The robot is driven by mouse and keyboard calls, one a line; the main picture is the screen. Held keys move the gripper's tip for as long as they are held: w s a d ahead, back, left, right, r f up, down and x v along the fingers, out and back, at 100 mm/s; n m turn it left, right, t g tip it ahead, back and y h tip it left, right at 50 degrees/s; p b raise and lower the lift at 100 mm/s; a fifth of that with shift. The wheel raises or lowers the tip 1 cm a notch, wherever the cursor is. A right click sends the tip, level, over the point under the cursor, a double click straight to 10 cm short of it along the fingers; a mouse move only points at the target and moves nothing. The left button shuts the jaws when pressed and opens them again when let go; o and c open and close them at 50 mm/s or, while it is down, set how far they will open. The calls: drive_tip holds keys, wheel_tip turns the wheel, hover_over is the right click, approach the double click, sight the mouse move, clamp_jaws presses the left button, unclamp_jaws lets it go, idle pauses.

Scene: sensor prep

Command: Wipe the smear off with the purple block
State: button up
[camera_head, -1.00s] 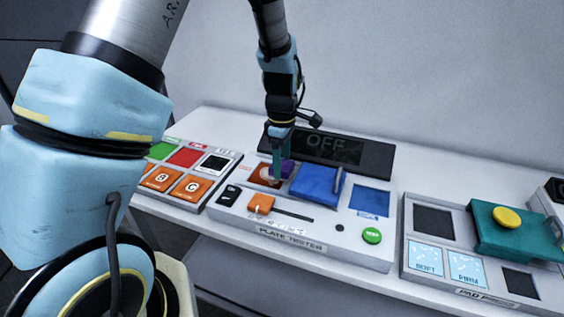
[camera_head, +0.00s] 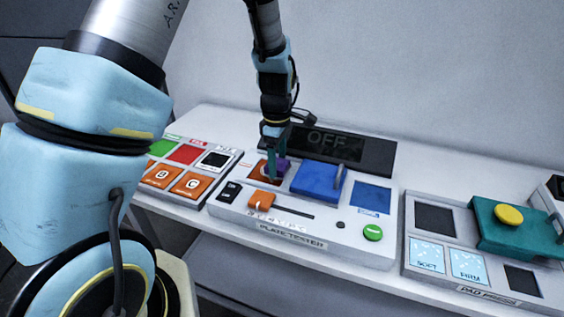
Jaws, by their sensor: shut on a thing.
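My gripper (camera_head: 273,170) points down over the left part of the plate tester (camera_head: 312,228) and is shut on the purple block (camera_head: 283,164). The block is low, at an orange-brown plate (camera_head: 262,168) set in the tester's top. I cannot tell whether it touches the plate. The gripper and block hide part of that plate. The smear cannot be made out clearly in this view.
A blue lid with a handle (camera_head: 316,180) stands just right of my gripper. A dark display reading OFF (camera_head: 328,143) is behind. An orange slider (camera_head: 261,200) and a green button (camera_head: 373,232) are in front. A pad press (camera_head: 470,262) is at right, orange plates (camera_head: 190,186) at left.

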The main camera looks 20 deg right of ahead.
drive_tip(key=shift+w+a, duration=2.05)
drive_tip(key=shift+a, duration=0.2)
drive_tip(key=shift+p, duration=0.35)
drive_tip(key=shift+d, duration=0.1)
drive_tip(key=shift+s+d+f+p, duration=0.15)
drive_tip(key=shift+s+d+p, duration=0.6)
drive_tip(key=shift+s+d, duration=1.4)
drive_tip(key=shift+s+d+f, duration=0.1)
drive_tip(key=shift+s+d, duration=0.3)
drive_tip(key=shift+d, duration=0.1)
clamp_jaws()
drive_tip(key=shift+s+p, duration=0.15)
drive_tip(key=shift+p, duration=0.2)
drive_tip(key=shift+w+a+f, duration=0.1)
drive_tip(key=shift+w+a, duration=1.3)
drive_tip(key=shift+a, duration=0.1)
drive_tip(key=shift+w+a, duration=1.25)
drive_tip(key=shift+a, duration=0.15)
